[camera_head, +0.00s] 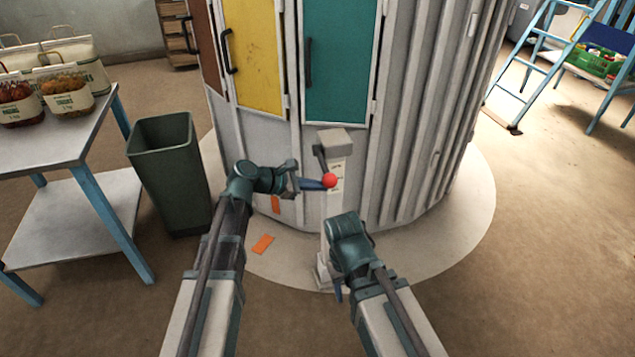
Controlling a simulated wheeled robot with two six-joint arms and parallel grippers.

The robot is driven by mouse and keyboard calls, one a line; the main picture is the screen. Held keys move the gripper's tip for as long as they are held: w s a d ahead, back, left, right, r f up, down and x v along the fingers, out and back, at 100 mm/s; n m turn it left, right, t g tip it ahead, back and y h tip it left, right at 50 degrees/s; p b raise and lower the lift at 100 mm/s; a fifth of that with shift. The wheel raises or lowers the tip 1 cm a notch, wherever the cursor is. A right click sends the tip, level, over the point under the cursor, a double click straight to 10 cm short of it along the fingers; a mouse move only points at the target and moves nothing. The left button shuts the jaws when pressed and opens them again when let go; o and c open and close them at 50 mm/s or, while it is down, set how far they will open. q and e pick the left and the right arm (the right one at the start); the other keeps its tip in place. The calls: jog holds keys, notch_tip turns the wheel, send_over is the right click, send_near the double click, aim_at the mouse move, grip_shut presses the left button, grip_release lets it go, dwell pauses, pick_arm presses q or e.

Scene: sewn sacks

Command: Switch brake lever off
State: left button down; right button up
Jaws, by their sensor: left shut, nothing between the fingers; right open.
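The brake lever is a dark arm with a red ball knob (330,181) at its lower end. It hangs down along the front of a pale post (334,142) with a label plate. My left gripper (326,184) is shut and empty, its fingertips right at the left side of the red knob; I cannot tell whether they touch it. My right gripper (338,290) is open, low in front of the post's foot, its fingers mostly hidden behind its own wrist.
A large round ribbed cabin with a yellow door (254,55) and a teal door (338,62) stands behind the post. A dark green bin (170,170) and a table with sacks (68,92) are at the left.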

pick_arm(q)
notch_tip(320, 180, up, 5)
jog(key=n+g+p, duration=0.1)
jog(key=p, duration=0.1)
jog(key=n+g+p, duration=0.1)
jog(key=p, duration=0.1)
jog(key=shift+d+r+n+g+h, duration=0.1)
jog(key=shift+r+n+g+h, duration=0.05)
jog(key=shift+n+g+h, duration=0.2)
jog(key=shift+w+r+n+g+h+p, duration=0.15)
jog(key=shift+r+n+g+p, duration=0.25)
jog(key=shift+r+p, duration=0.5)
jog(key=shift+w+r+n+g+h+p, duration=0.15)
jog(key=shift+r+n+g+p, duration=0.15)
jog(key=shift+r+p, duration=0.6)
jog(key=shift+a+f, duration=0.1)
jog(key=shift+a, duration=0.1)
jog(key=f+b, duration=0.1)
jog(key=s+f+b, duration=0.1)
jog(key=f+b, duration=0.2)
jog(key=shift+s+f, duration=0.15)
jog(key=shift+s, duration=0.25)
jog(key=shift+w+a+r+p, duration=0.1)
jog(key=shift+a+r+p, duration=0.7)
jog(key=shift+a+r, duration=0.15)
jog(key=p, duration=0.3)
send_near(326, 180)
jog(key=shift+w+a+r, duration=0.2)
jog(key=shift+a+r, duration=0.75)
jog(key=shift+a, duration=0.3)
